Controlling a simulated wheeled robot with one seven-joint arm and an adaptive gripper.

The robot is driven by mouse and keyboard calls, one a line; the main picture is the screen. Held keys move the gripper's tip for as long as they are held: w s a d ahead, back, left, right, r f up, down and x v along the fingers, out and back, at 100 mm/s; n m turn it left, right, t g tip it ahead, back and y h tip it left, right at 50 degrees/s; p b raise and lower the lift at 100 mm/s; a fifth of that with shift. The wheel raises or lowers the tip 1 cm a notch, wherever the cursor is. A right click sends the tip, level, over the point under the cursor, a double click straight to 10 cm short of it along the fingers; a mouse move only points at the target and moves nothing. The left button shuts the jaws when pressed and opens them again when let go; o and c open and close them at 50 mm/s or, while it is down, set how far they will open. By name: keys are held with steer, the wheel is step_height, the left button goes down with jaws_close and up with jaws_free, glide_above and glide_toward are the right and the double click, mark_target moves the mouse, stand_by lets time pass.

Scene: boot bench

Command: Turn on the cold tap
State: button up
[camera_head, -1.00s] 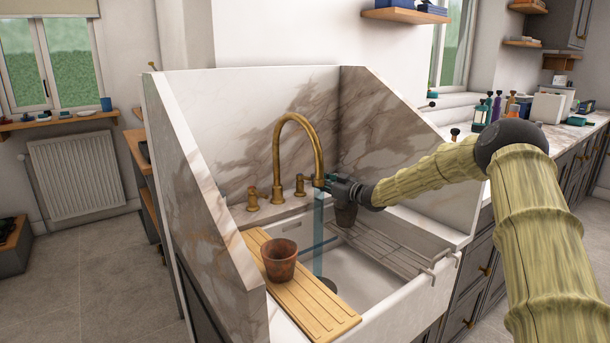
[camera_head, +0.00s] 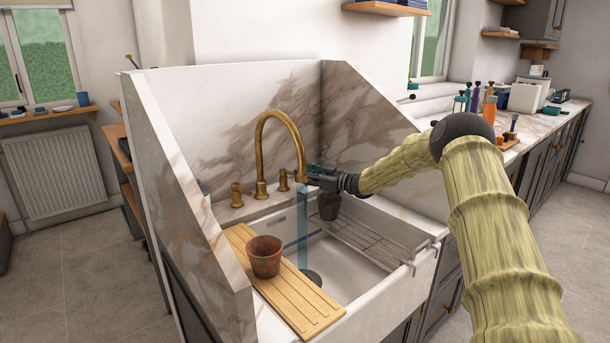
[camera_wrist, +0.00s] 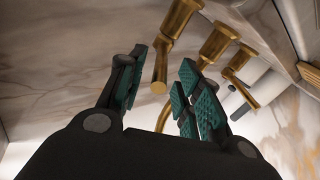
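A brass tap with a tall curved spout (camera_head: 290,128) stands at the back of the white sink. It has a left handle (camera_head: 237,196) and a right handle (camera_head: 283,180); no hot or cold mark is readable. A bluish column like water runs from the spout down into the sink. My gripper (camera_head: 312,174) is beside the spout's end, just right of the right handle. In the wrist view my gripper (camera_wrist: 158,88) is open, with teal pads apart. A brass lever (camera_wrist: 160,68) shows between the fingers; I cannot tell whether they touch it.
A terracotta pot (camera_head: 265,257) stands on the wooden board (camera_head: 310,312) across the sink's left side. A dark pot (camera_head: 329,206) is at the rack (camera_head: 375,242) on the right. Marble panels (camera_head: 190,165) close in the sink's left side and back.

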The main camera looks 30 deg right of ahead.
steer(key=shift+d+f, duration=0.1)
steer(key=shift+f, duration=0.05)
steer(key=v, duration=1.2)
stand_by(0.4)
